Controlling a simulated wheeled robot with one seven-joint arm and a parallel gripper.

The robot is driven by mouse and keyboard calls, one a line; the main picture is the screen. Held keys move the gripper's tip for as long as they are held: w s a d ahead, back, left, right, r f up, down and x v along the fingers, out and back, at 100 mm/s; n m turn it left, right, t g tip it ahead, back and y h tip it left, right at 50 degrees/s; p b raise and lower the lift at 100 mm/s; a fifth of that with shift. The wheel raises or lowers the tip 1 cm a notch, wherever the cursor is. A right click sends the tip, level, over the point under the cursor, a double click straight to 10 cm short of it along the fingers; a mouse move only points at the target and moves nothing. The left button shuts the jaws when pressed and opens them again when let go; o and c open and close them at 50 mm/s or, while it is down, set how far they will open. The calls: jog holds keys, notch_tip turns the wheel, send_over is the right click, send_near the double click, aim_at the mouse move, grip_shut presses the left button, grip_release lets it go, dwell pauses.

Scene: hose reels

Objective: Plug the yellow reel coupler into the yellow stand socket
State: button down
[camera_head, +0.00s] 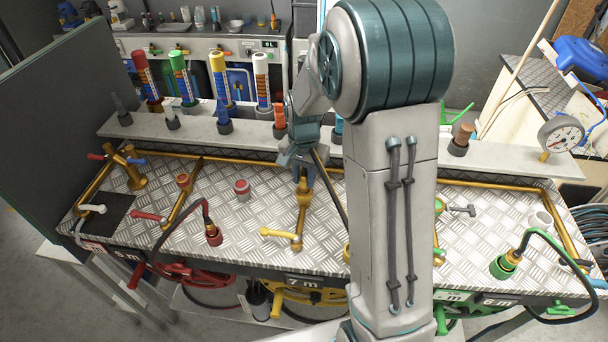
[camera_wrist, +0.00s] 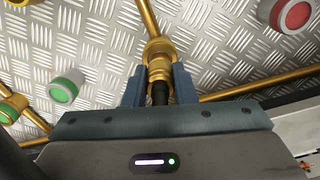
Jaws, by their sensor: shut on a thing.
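My gripper (camera_head: 303,172) is over the middle of the bench, at the upper end of the yellow stand's brass pipe (camera_head: 303,208). The yellow lever (camera_head: 278,235) is at that pipe's lower end. In the wrist view my gripper (camera_wrist: 158,84) is shut on the yellow coupler (camera_wrist: 159,70), whose black hose (camera_wrist: 160,95) runs back between the fingers. The brass yellow stand socket (camera_wrist: 158,47) is straight ahead, in line with the coupler. They look touching or nearly so; I cannot tell how deeply they are joined. My fingers hide most of the coupler.
A red coupler (camera_head: 213,236) with its hose stands left on the bench, a green coupler (camera_head: 505,265) right. A yellow reel (camera_head: 308,284) hangs under the front edge. Bottles stand on the shelf behind. My arm hides the bench's right middle.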

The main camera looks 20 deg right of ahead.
jog(key=shift+f, duration=0.35)
jog(key=c, duration=1.2)
grip_release()
jog(key=shift+r, duration=0.1)
notch_tip(320, 180, up, 11)
jog(key=shift+f+b, duration=0.1)
jog(key=shift+b, duration=0.55)
jog(key=shift+s+r, duration=0.2)
jog(key=shift+r, duration=0.45)
jog(key=s+n+t, duration=0.1)
jog(key=s+n, duration=0.1)
jog(key=s, duration=0.4)
jog(key=s+r+n+t, duration=0.1)
jog(key=s+n, duration=0.2)
jog(key=s, duration=0.4)
jog(key=s+n+t, duration=0.1)
jog(key=s+n, duration=0.1)
jog(key=s, duration=0.4)
jog(key=shift+s+r+n+t, duration=0.15)
jog(key=shift+s+n+t, duration=0.15)
jog(key=shift+s+n, duration=0.1)
